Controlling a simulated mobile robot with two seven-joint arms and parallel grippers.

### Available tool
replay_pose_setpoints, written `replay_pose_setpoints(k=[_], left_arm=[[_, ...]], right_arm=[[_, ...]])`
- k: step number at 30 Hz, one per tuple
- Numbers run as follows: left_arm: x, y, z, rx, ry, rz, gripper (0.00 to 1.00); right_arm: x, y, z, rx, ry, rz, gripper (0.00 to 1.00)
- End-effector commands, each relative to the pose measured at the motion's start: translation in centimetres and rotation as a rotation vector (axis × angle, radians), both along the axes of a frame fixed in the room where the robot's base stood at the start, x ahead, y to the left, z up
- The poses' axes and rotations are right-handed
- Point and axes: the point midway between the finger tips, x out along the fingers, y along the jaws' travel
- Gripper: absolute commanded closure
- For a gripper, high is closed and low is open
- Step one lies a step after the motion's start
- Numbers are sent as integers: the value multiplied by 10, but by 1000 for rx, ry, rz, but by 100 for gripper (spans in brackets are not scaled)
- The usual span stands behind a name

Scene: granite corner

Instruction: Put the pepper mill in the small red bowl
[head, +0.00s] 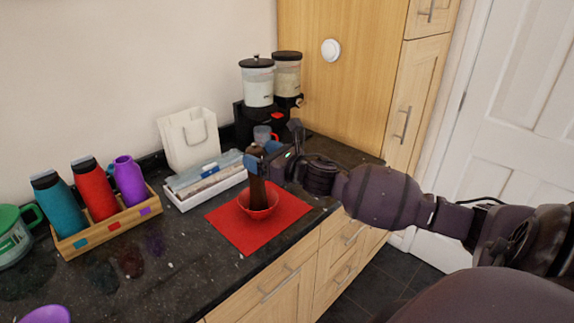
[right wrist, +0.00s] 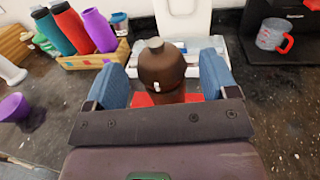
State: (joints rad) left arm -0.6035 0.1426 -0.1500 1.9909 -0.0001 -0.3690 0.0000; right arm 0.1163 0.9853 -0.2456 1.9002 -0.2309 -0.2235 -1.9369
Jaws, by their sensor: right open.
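The dark brown pepper mill (head: 257,192) stands roughly upright in the small red bowl (head: 259,209), its lower end hidden by the bowl's wall. The bowl sits on a red mat (head: 230,228) on the counter. My right gripper (head: 264,150) is at the mill's upper part, coming in from the right. In the right wrist view the mill's rounded top (right wrist: 161,66) is between the two blue fingers of the right gripper (right wrist: 163,78), with gaps showing on both sides. That gripper is open. My left gripper is not in view.
Behind the mat is a white tray (head: 176,202) with folded cloths. Teal, red and purple bottles stand in a wooden tray (head: 100,231) to the left. A black dispenser with two clear canisters (head: 257,84) stands behind. A measuring cup (right wrist: 271,36) is near it.

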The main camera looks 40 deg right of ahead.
Motion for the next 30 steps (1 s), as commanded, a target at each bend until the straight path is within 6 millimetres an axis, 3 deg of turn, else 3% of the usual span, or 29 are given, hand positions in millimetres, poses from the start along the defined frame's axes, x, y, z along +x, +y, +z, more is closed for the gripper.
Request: replay_pose_setpoints(k=[15,26,30], left_arm=[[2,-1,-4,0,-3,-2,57],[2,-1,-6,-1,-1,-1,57],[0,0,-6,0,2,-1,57]], right_arm=[[-70,-16,-1,0,2,1,21],[-93,-22,-2,9,4,-2,21],[-100,-22,-24,166,61,-30,21]])
